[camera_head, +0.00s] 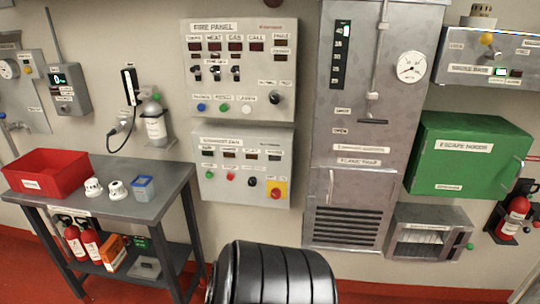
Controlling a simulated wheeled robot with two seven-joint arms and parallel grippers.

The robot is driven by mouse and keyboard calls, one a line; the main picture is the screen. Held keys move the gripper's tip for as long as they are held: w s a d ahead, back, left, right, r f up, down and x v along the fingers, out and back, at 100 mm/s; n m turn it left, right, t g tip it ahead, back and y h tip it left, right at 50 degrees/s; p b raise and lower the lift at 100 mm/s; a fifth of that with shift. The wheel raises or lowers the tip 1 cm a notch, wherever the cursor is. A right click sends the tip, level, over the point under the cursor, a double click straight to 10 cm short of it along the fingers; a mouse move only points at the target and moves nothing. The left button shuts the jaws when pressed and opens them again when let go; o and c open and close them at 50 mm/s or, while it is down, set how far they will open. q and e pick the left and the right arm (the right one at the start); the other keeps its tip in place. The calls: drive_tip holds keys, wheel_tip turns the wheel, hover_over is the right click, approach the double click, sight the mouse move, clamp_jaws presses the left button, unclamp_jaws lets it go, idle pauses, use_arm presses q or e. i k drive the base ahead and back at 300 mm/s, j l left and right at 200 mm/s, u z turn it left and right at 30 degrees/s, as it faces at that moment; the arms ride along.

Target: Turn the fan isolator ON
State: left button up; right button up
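The fan control panel (240,165) is a grey wall box below the fire panel, near the middle of the view. Its small label text is hard to read. At its lower right is a red rotary handle on a yellow plate (276,191), which looks like the fan isolator. The handle's position is too small to tell. Beside it are a black knob (252,181) and red and green buttons (230,176), with small dark displays above. Neither of my grippers is in view.
The fire panel (238,68) hangs directly above. A grey table (150,205) with a red bin (46,176) stands at left. A tall grey cabinet (335,150) stands close on the right. A black ribbed shape, apparently part of me, fills the bottom middle.

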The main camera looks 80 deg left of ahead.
sight(276, 194)
drive_tip(key=u, duration=2.95)
